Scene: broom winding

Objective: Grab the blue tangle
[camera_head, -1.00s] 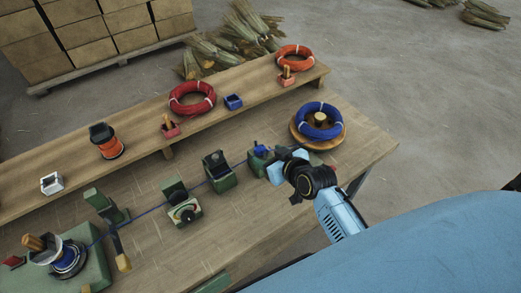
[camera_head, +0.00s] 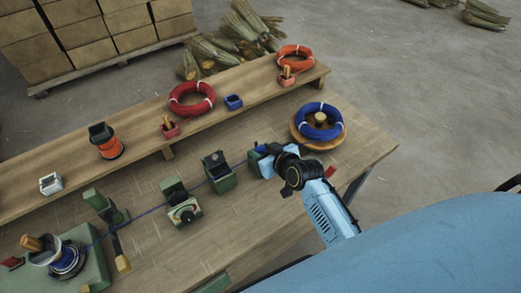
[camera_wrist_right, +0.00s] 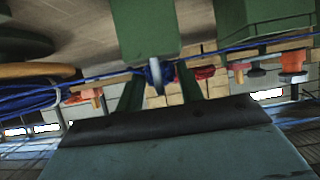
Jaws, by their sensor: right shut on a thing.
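The blue wire (camera_head: 150,211) runs across the bench from the blue coil (camera_head: 312,133) on its round wooden holder, through several green guides, to a reel (camera_head: 67,262) at lower left. My right gripper (camera_head: 264,160) is at the rightmost green guide (camera_head: 254,153) and covers much of it. In the right wrist view a small blue tangle (camera_wrist_right: 155,74) shows between my fingers, with the blue wire passing on both sides. My right gripper is shut on it; the exact contact is hard to see. My left gripper is out of view.
A raised shelf (camera_head: 140,149) along the back holds a red coil (camera_head: 191,99), an orange coil (camera_head: 295,58), an orange spool (camera_head: 108,147) and small boxes. Another green guide (camera_head: 218,172) stands just left of my gripper.

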